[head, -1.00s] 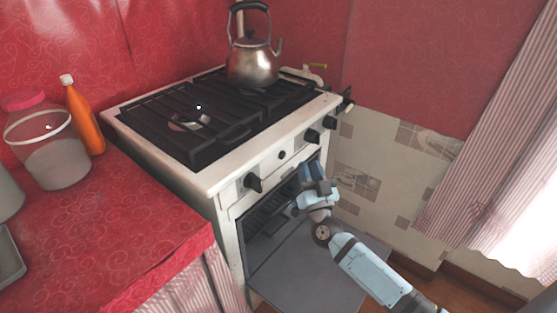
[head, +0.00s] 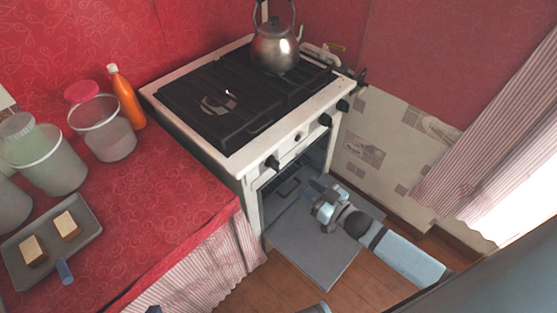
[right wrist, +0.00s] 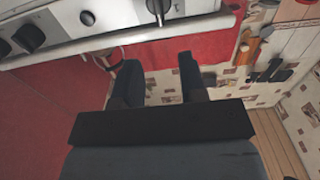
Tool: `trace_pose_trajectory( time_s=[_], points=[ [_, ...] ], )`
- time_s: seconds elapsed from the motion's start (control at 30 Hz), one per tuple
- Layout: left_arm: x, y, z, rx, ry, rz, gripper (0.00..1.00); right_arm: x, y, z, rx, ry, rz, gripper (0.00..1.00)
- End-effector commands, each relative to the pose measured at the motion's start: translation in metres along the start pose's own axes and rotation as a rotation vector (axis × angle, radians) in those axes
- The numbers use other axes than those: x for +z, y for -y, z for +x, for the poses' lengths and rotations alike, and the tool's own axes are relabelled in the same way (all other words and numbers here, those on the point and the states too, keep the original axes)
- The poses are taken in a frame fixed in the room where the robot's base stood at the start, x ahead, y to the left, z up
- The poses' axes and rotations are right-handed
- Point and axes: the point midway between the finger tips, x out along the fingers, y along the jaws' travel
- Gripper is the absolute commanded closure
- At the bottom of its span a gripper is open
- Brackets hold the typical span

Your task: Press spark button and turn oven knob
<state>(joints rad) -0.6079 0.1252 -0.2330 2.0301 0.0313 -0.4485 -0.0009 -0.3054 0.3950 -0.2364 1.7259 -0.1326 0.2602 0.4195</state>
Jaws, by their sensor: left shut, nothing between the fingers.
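The white stove has a front panel (head: 286,148) with a round dark spark button (head: 297,137) between black knobs. The button (right wrist: 87,18) and knobs also show along the top of the right wrist view. I cannot tell which knob is the oven's. My right gripper (head: 318,187) is open and empty, below the panel and apart from it, over the lowered oven door. Only a tip of my left gripper (head: 153,309) shows at the bottom edge.
The oven door (head: 310,250) hangs open. A kettle (head: 274,47) stands on the hob. The red counter (head: 175,190) at left holds jars, an orange bottle (head: 126,97) and a tray (head: 87,218) with two blocks. A striped curtain (head: 490,150) hangs at right.

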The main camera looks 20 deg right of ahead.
Motion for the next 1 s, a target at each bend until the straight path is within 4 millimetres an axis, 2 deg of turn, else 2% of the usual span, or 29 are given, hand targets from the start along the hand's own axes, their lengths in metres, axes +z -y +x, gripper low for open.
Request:
trace_pose_trajectory(
  time_s=[0.3, 0.5, 0.7, 1.0],
  points=[
    [-0.001, 0.000, 0.000, 0.001, -0.002, 0.000, 1.00, -0.002, -0.001, 0.069, 0.001, -0.005, -0.001, 0.62],
    [-0.001, 0.000, 0.000, 0.001, -0.002, 0.000, 1.00, -0.002, 0.000, 0.103, 0.001, -0.004, -0.001, 0.62],
    [-0.001, 0.000, 0.000, 0.001, -0.002, 0.001, 1.00, -0.002, 0.000, 0.119, 0.000, -0.003, -0.001, 0.62],
    [-0.001, 0.000, 0.000, 0.002, -0.002, 0.000, 1.00, -0.001, 0.000, 0.122, 0.000, -0.003, 0.000, 0.62]
  ],
)
